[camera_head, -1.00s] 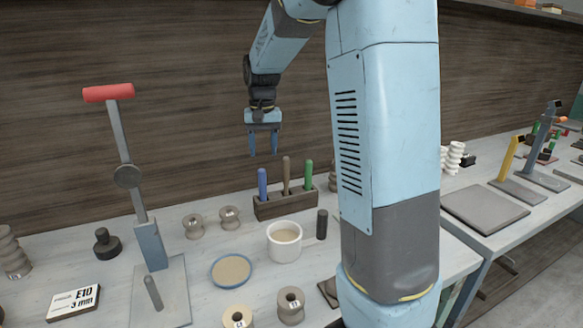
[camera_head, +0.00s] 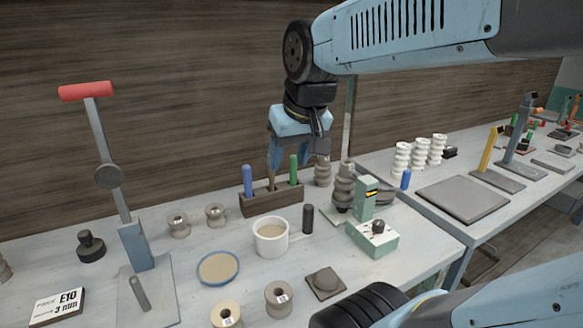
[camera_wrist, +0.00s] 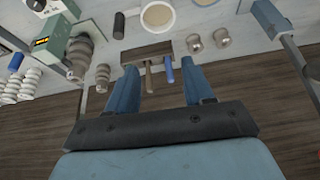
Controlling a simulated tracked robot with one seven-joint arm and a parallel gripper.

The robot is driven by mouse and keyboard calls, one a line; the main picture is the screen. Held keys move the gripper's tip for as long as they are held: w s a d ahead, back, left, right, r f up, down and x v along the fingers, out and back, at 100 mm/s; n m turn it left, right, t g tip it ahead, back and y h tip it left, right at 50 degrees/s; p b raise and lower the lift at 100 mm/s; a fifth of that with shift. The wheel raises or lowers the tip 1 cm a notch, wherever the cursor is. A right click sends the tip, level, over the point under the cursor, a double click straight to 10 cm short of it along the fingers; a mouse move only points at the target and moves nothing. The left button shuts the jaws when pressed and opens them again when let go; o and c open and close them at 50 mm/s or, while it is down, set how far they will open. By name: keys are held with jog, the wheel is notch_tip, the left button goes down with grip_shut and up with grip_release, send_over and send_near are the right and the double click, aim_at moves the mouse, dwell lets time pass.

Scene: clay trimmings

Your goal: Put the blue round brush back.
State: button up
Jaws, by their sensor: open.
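A wooden tool holder (camera_head: 262,203) stands on the bench near the wall. A blue-handled tool (camera_head: 247,180), a brown-handled tool (camera_head: 270,178) and a green-handled tool (camera_head: 294,169) stand upright in it. Which blue thing is the round brush I cannot tell for sure; a short blue cylinder (camera_head: 406,179) also stands on the right bench. My gripper (camera_head: 298,156) is open and empty above the holder. In the wrist view the holder (camera_wrist: 160,45) lies beyond my fingers (camera_wrist: 158,68), with the blue handle (camera_wrist: 169,70) and brown handle (camera_wrist: 149,79) between them; the green handle is hidden.
A white cup (camera_head: 258,243), a dark cylinder (camera_head: 308,219) and spools (camera_head: 216,214) stand near the holder. A red-handled press (camera_head: 122,205) stands left.

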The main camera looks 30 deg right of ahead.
jog(key=s, duration=0.2)
jog(key=s+f, duration=0.1)
jog(key=shift+s+a+t, duration=0.25)
jog(key=shift+a+t, duration=0.05)
jog(key=shift+a, duration=0.05)
